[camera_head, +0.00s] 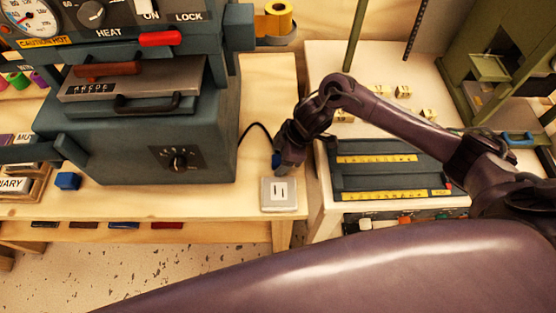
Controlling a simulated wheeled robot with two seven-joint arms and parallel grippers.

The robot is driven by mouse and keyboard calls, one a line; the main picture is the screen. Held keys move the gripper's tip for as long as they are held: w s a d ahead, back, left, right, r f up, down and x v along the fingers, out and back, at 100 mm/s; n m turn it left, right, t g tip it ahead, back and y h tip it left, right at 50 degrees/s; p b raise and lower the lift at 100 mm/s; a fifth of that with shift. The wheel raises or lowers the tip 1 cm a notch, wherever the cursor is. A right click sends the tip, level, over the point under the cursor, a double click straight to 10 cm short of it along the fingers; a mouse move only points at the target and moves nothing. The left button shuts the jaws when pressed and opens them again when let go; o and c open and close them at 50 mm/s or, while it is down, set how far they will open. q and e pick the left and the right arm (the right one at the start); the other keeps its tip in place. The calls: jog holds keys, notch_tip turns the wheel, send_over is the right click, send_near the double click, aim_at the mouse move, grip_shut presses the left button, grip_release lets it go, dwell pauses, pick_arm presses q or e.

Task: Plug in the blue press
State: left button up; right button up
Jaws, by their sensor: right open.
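The blue press (140,135) stands on the wooden table at the left, with its dial panel, handles and gauge. A black cord (258,128) runs from its right side toward my right gripper (279,168). A small blue piece, seemingly the plug (276,160), shows at the fingertips. I cannot tell whether the fingers touch it. A light square outlet (279,194) with two dark slots lies on the table just below the gripper. The gripper points down and is open, its fingers small and partly hidden. My left gripper is not in view.
A dark tray with yellow rulers (378,159) and small cream blocks (403,91) are on the right bench. A green machine (490,65) stands at the back right.

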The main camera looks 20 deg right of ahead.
jog(key=shift+c, duration=0.3)
jog(key=c, duration=0.9)
jog(key=shift+c, duration=0.2)
notch_tip(320, 180, up, 20)
jog(key=p, duration=0.3)
